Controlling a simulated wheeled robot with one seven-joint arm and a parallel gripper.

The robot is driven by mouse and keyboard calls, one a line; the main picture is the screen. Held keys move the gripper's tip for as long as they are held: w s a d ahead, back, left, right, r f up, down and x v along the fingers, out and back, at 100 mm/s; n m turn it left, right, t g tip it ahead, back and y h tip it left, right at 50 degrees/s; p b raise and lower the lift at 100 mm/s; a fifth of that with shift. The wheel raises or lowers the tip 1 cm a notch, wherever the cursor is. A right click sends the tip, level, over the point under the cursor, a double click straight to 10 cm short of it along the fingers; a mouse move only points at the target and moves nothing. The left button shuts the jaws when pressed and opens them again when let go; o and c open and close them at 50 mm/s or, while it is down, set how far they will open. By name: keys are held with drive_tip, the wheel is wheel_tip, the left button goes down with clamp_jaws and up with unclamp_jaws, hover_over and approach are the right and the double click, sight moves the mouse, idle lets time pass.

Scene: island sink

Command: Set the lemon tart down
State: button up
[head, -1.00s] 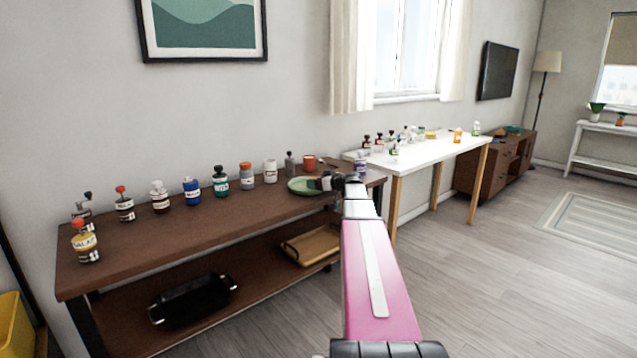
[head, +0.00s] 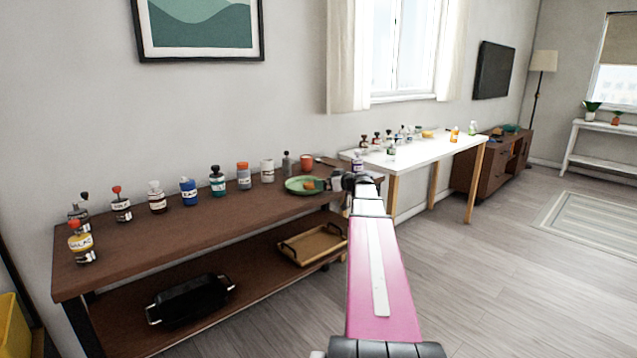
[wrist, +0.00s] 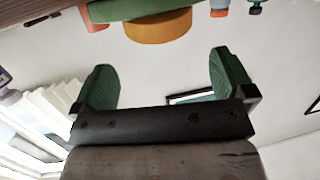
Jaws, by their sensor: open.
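The lemon tart (head: 310,184), a small orange-yellow round, rests on a green plate (head: 293,187) near the right end of the brown wooden table. In the wrist view, which looks upside down, the tart (wrist: 158,28) and the plate (wrist: 135,9) are at the top edge. My gripper (head: 327,184) is just right of the tart in the head view. In the wrist view its green fingers (wrist: 162,62) are spread wide with nothing between them, and the tart is beyond the fingertips, apart from them.
A red-orange cup (head: 307,162) and a dark bottle (head: 286,163) stand behind the plate. Several labelled bottles line the table to the left. A white table (head: 420,150) with small items is at the right. A tray (head: 312,243) and a black pan (head: 190,298) are on the lower shelf.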

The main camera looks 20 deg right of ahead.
drive_tip(key=v, duration=0.6)
drive_tip(key=shift+w, duration=0.1)
idle(0.3)
